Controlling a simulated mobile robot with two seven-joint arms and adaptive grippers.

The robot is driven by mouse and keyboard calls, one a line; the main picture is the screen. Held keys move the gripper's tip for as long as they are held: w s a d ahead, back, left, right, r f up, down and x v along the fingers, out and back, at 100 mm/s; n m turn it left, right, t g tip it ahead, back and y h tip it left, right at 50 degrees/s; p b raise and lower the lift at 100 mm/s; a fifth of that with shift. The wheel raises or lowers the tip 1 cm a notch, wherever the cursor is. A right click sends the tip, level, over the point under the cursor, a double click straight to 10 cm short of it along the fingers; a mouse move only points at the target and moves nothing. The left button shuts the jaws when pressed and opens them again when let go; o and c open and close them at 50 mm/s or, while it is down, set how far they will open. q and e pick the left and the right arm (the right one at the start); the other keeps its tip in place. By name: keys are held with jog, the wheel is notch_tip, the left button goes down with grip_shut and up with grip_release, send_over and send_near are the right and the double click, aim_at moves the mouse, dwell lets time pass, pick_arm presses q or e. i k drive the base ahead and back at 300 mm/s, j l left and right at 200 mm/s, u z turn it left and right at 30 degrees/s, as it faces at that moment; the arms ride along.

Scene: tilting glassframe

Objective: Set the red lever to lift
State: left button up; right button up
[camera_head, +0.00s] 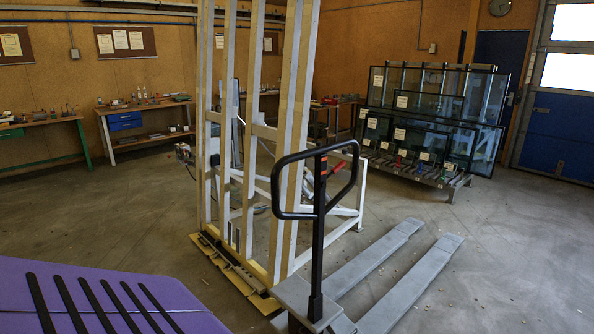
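A pallet jack stands in front of me, with a black loop handle (312,183) on an upright black shaft (317,240). A small red lever (337,167) shows inside the right part of the loop, tilted slightly. Its exact setting is too small to tell. The jack's two grey forks (410,285) lie low over the floor, pointing away to the right. No load rests on the visible parts of the forks. Neither of my grippers is in view.
A tall white and wooden glass frame (250,140) stands just left of and behind the handle. A purple surface with black strips (90,295) fills the lower left. A rack of glass panes (430,125) stands at the back right.

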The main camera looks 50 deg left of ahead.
aim_at(342, 165)
jog(key=u, duration=1.35)
